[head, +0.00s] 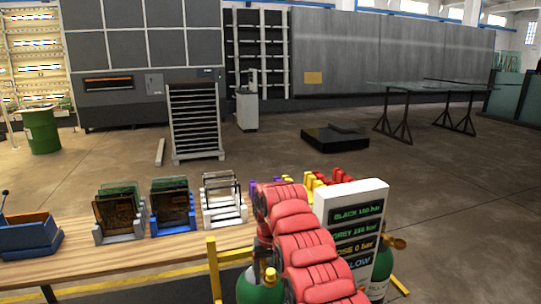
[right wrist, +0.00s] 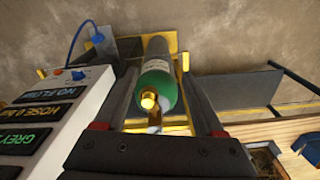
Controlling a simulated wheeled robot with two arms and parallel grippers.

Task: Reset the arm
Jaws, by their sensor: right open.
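My right arm (head: 305,245), with red padded links, rises from the bottom of the head view and bends over beside the sign box. Its gripper is mostly hidden behind the links there. In the right wrist view my right gripper (right wrist: 160,78) is open, with its two dark fingers apart. A green gas cylinder (right wrist: 158,92) with a brass valve shows between and beyond the fingers. I cannot tell whether they touch it. My left gripper is in neither view.
The white sign box (head: 352,205) stands close right of my arm. Green cylinders (head: 382,270) sit in a yellow frame (head: 213,270). A wooden table (head: 180,250) on the left holds racks of boards (head: 172,207) and a blue box (head: 28,235).

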